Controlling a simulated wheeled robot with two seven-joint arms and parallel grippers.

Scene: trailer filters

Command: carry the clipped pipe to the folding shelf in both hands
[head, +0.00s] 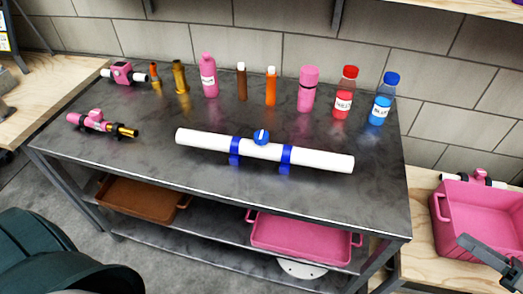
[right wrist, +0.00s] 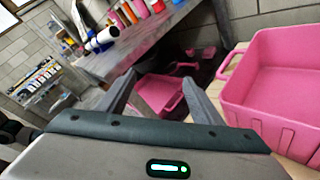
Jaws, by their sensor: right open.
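The clipped pipe (head: 320,159) is a long white tube with two blue clips and a round blue valve knob. It lies across the front middle of the dark metal table in the head view. Its white end and some blue show small in the right wrist view (right wrist: 104,38). My right gripper (head: 490,254) is at the lower right of the head view, over the pink crate's front edge and well apart from the pipe. In the right wrist view its two fingers (right wrist: 157,82) are spread with nothing between them. My left gripper is not in view. I cannot identify a folding shelf.
Several bottles and tubes, including a red bottle (head: 345,93) and a blue bottle (head: 383,98), line the table's back. Pink fittings (head: 100,122) lie at its left. A brown tray (head: 140,196) and pink tray (head: 300,240) sit below. A pink crate (head: 447,222) stands right.

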